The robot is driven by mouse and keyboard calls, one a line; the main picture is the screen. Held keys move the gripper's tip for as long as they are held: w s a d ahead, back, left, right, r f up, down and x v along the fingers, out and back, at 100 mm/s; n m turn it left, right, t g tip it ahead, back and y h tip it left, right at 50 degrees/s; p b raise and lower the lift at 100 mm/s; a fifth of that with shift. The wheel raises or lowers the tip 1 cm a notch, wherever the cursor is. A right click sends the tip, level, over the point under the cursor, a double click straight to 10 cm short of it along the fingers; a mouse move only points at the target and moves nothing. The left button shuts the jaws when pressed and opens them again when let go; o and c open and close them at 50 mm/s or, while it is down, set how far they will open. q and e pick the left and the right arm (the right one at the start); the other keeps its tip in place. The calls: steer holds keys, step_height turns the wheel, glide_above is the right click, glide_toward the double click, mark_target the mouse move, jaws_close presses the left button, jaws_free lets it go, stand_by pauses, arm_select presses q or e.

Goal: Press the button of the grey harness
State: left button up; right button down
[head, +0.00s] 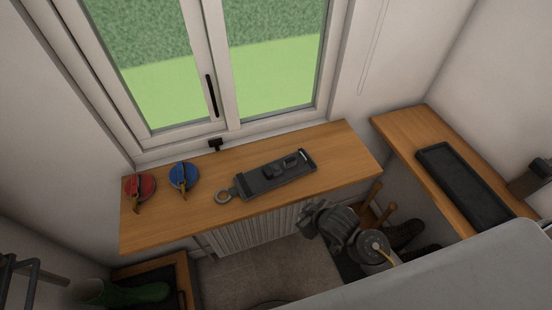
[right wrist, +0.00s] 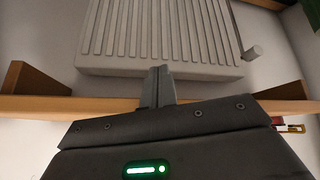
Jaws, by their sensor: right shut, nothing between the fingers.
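The grey harness (head: 262,184) lies on the wooden bench top under the window. I cannot make out which part is the button. My right gripper (head: 306,222) is just in front of the bench's front edge, apart from the harness and to its lower right. In the right wrist view its fingers (right wrist: 157,82) are shut together with nothing between them. My left gripper is not in view.
A red disc (head: 140,187) and a blue disc (head: 183,176) with yellow clips lie on the bench's left. A ribbed radiator (head: 245,236) is below the bench; it fills the upper right wrist view (right wrist: 160,40). A black tray (head: 465,187) is on the right shelf. A green boot (head: 135,294) lies lower left.

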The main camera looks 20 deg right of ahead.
steer(key=w+a+r+n+t+y+p, duration=0.1)
steer(key=w+a+r+n+t, duration=0.15)
steer(key=r, duration=0.55)
steer(key=w+a+r+n+t+y+p, duration=0.1)
steer(key=w+a+r+n, duration=0.15)
steer(key=r, duration=0.55)
steer(key=w+r+n+g+y, duration=0.2)
steer(key=w+r+n+g, duration=0.1)
steer(key=w+n, duration=0.4)
steer(key=shift+w+d+r+n+g+y+b, duration=0.4)
steer(key=shift+w+r, duration=0.4)
steer(key=shift+w, duration=0.3)
steer(key=shift+f, duration=0.15)
